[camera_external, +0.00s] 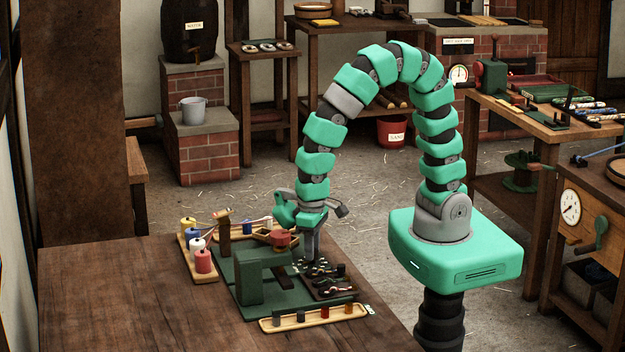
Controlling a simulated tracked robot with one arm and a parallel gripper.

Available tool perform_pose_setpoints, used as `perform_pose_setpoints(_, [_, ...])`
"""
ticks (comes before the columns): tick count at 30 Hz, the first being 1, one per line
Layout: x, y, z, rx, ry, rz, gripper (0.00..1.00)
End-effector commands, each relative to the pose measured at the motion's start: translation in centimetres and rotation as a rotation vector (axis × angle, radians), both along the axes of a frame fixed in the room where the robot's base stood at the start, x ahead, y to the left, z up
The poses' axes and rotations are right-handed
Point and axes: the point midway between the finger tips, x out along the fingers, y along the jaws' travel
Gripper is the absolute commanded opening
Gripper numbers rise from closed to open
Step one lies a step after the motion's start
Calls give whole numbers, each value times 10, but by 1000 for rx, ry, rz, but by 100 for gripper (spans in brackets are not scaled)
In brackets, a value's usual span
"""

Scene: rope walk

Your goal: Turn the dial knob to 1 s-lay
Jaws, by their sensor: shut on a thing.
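My gripper (312,260) points straight down at the right side of a dark green machine (262,277) on the wooden table. Its fingers are shut on the dial knob, low over the machine's base. The knob is mostly hidden by the fingers. Small white marks show around the fingertips, but they are too small to read, so I cannot tell which setting the knob points to.
A rack of coloured spools (203,262) stands left of the machine. A pale tray (313,318) with small coloured pegs lies in front. Dark small parts (332,288) lie right of the machine. The table's left front (130,300) is clear.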

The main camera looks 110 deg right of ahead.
Motion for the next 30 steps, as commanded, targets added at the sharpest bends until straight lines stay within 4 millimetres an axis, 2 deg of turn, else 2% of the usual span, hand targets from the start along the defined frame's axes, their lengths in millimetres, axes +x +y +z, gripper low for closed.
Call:
perform_pose_setpoints(18, [0, 1, 0, 1, 1, 453, 6])
perform_pose_setpoints(30, [0, 0, 0, 0, 0, 569, 6])
